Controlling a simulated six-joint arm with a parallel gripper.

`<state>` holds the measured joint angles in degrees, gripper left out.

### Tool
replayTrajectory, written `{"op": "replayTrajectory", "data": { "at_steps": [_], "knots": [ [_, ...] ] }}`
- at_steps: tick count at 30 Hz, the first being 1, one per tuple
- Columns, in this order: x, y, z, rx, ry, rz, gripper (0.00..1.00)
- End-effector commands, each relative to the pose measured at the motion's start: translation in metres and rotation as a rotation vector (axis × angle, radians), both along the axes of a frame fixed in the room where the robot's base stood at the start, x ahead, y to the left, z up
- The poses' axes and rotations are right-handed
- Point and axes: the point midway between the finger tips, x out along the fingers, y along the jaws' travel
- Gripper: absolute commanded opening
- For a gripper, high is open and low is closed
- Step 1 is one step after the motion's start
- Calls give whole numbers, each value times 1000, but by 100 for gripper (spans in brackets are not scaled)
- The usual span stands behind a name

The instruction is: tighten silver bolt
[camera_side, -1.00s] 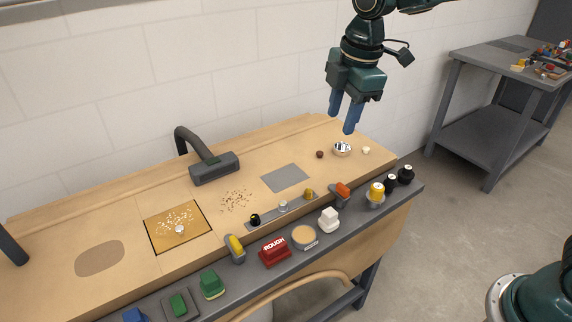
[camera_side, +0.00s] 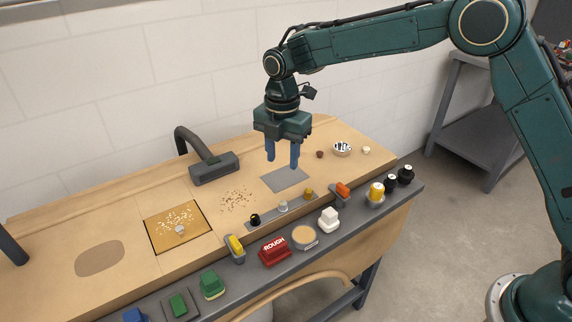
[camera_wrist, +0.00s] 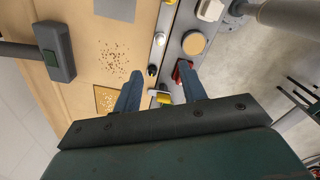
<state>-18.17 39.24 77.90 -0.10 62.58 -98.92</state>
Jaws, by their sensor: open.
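A small silver bolt (camera_side: 283,206) stands in a grey metal strip (camera_side: 266,214), between a black one (camera_side: 255,219) and a brass one (camera_side: 308,194). The silver bolt also shows in the wrist view (camera_wrist: 159,39), ahead of the finger gap. My gripper (camera_side: 282,162) is open and empty, its blue fingers pointing down above the bench near the grey plate. In the wrist view its fingertips (camera_wrist: 158,74) stand apart, with nothing held.
A grey hooded nozzle (camera_side: 214,172) stands at the back of the bench. The front ledge holds a yellow-topped part (camera_side: 236,247), a red ROUGH block (camera_side: 274,251), a round tan pad (camera_side: 304,236) and a white block (camera_side: 329,219). Brown chips (camera_side: 236,201) lie behind the strip.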

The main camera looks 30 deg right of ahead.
Motion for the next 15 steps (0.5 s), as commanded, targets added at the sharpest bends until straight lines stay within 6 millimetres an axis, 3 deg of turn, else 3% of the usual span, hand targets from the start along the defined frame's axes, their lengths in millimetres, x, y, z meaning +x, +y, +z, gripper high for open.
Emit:
{"op": "replayTrajectory", "data": {
  "at_steps": [8,15],
  "knots": [
    [0,0,-12,-1,2,-2,42],
    [-1,-1,-41,-1,4,-3,42]
  ]
}}
